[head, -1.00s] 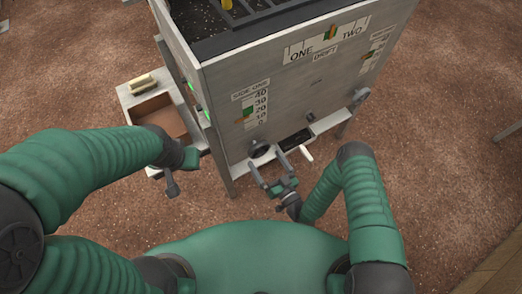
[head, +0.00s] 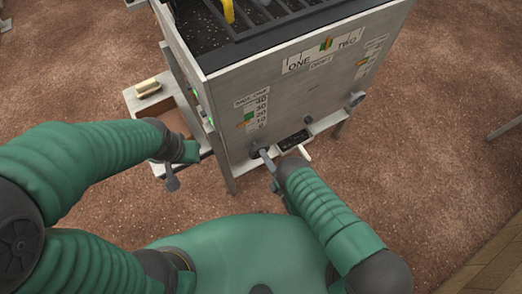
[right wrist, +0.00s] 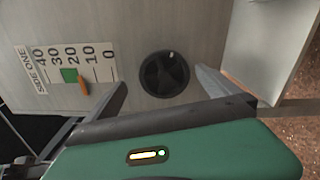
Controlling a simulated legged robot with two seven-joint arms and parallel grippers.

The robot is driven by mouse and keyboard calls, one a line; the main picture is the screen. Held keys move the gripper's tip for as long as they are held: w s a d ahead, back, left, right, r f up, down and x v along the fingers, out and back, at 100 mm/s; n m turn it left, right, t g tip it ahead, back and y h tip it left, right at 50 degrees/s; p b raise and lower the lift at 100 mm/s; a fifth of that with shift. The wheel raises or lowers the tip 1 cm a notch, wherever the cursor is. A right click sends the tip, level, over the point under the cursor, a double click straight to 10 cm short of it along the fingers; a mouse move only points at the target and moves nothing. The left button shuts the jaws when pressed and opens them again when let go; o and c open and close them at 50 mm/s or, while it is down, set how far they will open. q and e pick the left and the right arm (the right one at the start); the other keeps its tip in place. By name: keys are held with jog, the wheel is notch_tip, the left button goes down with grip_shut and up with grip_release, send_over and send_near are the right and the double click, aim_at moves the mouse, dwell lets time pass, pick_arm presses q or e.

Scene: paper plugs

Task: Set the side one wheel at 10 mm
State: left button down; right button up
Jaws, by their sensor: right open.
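The side one wheel is a dark round knob (right wrist: 165,74) with a pale mark near its rim, low on the grey panel; it also shows in the head view (head: 255,149). The SIDE ONE scale (right wrist: 68,62) runs from 40 to 0. A green block sits near 20, and an orange pointer (right wrist: 83,88) lies between 20 and 10. My right gripper (right wrist: 165,89) is open, one finger on each side of the wheel; I cannot tell whether they touch it.
The grey machine (head: 300,95) carries a ONE–TWO drift scale (head: 325,52) and another scale at right. A tray of dark material (head: 294,141) is right of the wheel. An open box (head: 134,103) stands at left. Brown ground surrounds the machine.

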aim_at(259, 155)
jog(key=shift+s+a+f, duration=0.2)
jog(key=shift+s+f, duration=0.3)
jog(key=shift+s, duration=0.05)
jog(key=shift+f, duration=0.1)
jog(key=shift+s+a+f+b, duration=0.15)
jog(key=shift+a+f+b, duration=0.05)
jog(key=shift+a+b, duration=0.1)
jog(key=shift+b+x, duration=0.4)
jog(key=shift+x, duration=1)
jog(key=shift+w+a, duration=0.1)
jog(key=shift+w, duration=0.25)
jog(key=shift+r, duration=0.1)
jog(key=c, duration=1.4)
